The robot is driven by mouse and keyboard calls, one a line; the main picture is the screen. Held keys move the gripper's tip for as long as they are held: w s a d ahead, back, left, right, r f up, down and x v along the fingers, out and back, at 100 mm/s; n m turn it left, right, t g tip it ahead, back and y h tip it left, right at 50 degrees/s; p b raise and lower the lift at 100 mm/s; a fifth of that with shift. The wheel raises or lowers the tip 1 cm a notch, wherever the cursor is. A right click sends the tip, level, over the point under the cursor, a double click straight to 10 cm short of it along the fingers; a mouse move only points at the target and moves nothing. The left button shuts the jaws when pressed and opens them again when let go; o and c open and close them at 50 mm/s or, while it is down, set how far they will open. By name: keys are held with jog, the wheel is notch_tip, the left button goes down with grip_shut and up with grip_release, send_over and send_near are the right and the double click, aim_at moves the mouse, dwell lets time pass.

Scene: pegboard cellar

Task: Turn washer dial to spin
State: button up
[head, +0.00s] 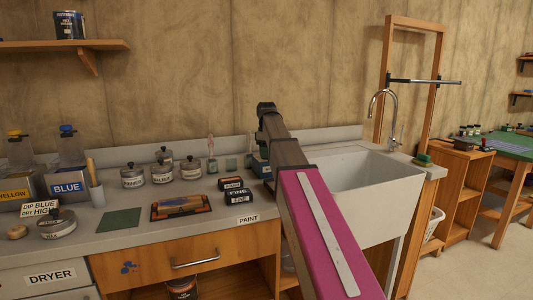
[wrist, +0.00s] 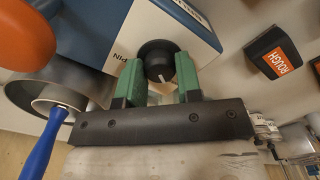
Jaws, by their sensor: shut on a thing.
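The washer is a blue and white box (wrist: 172,18) in the wrist view, with part of a printed word ending in "PIN" on its white face. A round black dial (wrist: 157,56) with a short white mark sits on that face. The mark points toward the lower side of the picture, not at the visible lettering. My gripper (wrist: 158,82) has its green fingers on both sides of the dial and is shut on it. In the head view a blue box (head: 261,167) shows partly behind my arm; my gripper is hidden there.
In the wrist view a black block labelled ROUGH (wrist: 276,57) stands to the right, and a grey round vessel (wrist: 84,82) and a blue handle (wrist: 43,145) lie left. In the head view jars (head: 162,172), a sanding block (head: 180,207) and a sink (head: 362,190) flank my arm.

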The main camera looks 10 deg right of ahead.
jog(key=shift+m, duration=0.3)
jog(key=m, duration=0.4)
jog(key=shift+m, duration=0.3)
jog(key=m, duration=1)
jog(key=shift+m, duration=0.4)
jog(key=m, duration=0.5)
jog(key=shift+m, duration=0.4)
jog(key=o, duration=0.9)
jog(key=shift+o, duration=0.2)
jog(key=shift+r, duration=0.1)
